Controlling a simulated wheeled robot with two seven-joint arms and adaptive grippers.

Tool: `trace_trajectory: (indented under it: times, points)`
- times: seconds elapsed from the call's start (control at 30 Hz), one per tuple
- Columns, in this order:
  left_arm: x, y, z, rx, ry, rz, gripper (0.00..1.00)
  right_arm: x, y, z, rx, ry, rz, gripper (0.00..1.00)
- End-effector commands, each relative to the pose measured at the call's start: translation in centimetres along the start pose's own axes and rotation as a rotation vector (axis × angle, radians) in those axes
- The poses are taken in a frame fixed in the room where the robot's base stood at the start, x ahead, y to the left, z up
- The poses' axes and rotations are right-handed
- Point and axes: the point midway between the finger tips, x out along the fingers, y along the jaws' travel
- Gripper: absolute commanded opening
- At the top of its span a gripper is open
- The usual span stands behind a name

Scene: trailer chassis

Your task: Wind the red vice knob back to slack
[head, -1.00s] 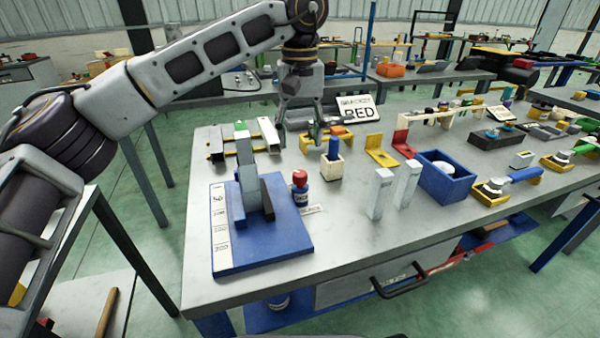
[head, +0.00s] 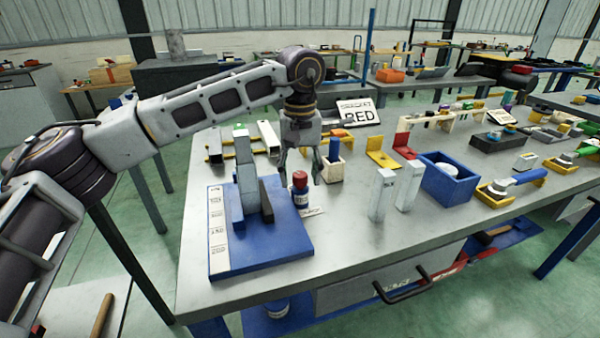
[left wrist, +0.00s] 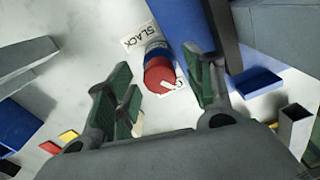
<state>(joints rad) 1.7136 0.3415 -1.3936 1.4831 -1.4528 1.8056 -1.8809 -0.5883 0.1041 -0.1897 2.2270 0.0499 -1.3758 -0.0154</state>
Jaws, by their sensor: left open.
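The red vice knob (head: 300,179) tops a dark blue post at the right edge of the blue vice base (head: 285,247). In the left wrist view the knob (left wrist: 160,72) has a white pointer mark, and a "SLACK" label (left wrist: 139,36) lies beside the post. My left gripper (head: 300,167) points down just above and behind the knob, fingers spread. In the left wrist view its green-padded fingers (left wrist: 158,75) lie on either side of the knob. Whether they reach down around it or touch it, I cannot tell. My right gripper is not in view.
Grey upright blocks (head: 245,175) stand on the vice base, close left of the knob. A white holder (head: 333,170) with a blue peg stands close right. Two pale blocks (head: 381,194) stand farther right. The front of the table (head: 340,245) is clear.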

Motion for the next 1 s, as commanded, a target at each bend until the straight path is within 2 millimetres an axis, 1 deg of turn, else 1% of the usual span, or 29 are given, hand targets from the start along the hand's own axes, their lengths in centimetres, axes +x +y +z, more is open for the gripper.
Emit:
trace_trajectory:
  times: [0.2, 0.23, 0.5, 0.57, 0.6, 1.0]
  points:
    - [0.0, 0.0, 0.0, 0.0, 0.0, 0.0, 0.53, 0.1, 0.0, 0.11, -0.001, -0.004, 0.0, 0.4]
    - [-0.01, 0.0, 0.0, 0.0, 0.0, 0.0, 0.5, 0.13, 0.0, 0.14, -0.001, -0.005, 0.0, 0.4]
    - [-0.02, 0.01, 0.0, 0.0, 0.0, 0.0, 0.16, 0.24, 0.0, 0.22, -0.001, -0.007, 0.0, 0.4]
    - [-0.02, 0.01, 0.0, 0.001, 0.0, 0.0, 0.08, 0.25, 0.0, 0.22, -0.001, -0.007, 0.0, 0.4]
    - [-0.02, 0.01, 0.0, 0.0, 0.0, 0.0, 0.06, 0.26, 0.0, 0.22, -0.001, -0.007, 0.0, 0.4]
    - [-0.1, 0.01, 0.0, -0.049, 0.0, 0.0, 0.06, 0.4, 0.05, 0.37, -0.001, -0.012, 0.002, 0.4]
